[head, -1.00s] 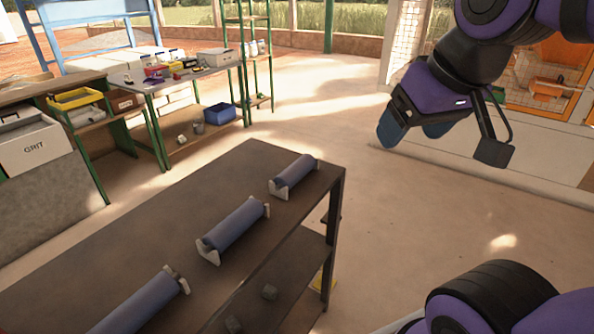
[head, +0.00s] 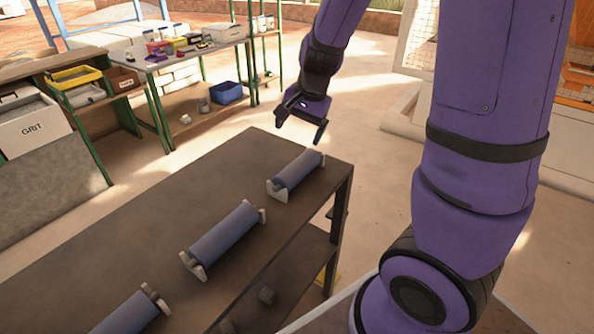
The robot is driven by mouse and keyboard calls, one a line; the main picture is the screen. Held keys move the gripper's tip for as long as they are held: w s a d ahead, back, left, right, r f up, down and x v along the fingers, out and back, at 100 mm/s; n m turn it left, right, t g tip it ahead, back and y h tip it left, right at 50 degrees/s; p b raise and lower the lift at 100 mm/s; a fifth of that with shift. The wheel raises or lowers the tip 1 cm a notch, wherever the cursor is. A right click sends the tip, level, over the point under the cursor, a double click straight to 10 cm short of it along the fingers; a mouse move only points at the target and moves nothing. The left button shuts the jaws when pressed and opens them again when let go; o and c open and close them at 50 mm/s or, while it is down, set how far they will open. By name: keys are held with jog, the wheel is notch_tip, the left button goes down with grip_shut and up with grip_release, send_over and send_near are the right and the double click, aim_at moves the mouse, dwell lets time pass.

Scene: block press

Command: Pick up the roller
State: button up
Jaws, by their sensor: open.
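Three blue-grey rollers lie in pale end cradles on the dark metal table (head: 150,215). The far roller (head: 298,174) is near the table's far right corner. The middle roller (head: 224,236) lies nearer to me, and the near roller (head: 128,316) is cut off by the bottom edge. My gripper (head: 303,134) is open and empty, with its fingers pointing down. In the picture it shows just above the far roller, apart from it; its exact height over the table I cannot tell.
A workbench (head: 200,50) with small items and a blue bin (head: 227,92) stands at the back left. The table's left part is clear.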

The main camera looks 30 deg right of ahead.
aim_at(299, 162)
jog(key=d+f+m, duration=0.1)
jog(key=f, duration=0.1)
jog(key=w+f, duration=0.1)
jog(key=f, duration=0.1)
jog(key=w+d+f+m, duration=0.1)
jog(key=f, duration=0.1)
jog(key=shift+w+d+f+m+g+h, duration=0.25)
jog(key=shift+d+f+m+g+h, duration=0.05)
jog(key=shift+d+h, duration=0.1)
jog(key=f, duration=0.5)
jog(key=shift+w+a+f, duration=0.15)
jog(key=shift+w, duration=0.25)
jog(key=shift+w+f, duration=0.25)
jog(key=shift+f, duration=0.6)
jog(key=shift+w+f, duration=0.25)
jog(key=shift+f, duration=0.6)
jog(key=shift+w+f, duration=0.25)
jog(key=shift+f, duration=0.6)
jog(key=shift+r, duration=0.1)
jog(key=c, duration=1.4)
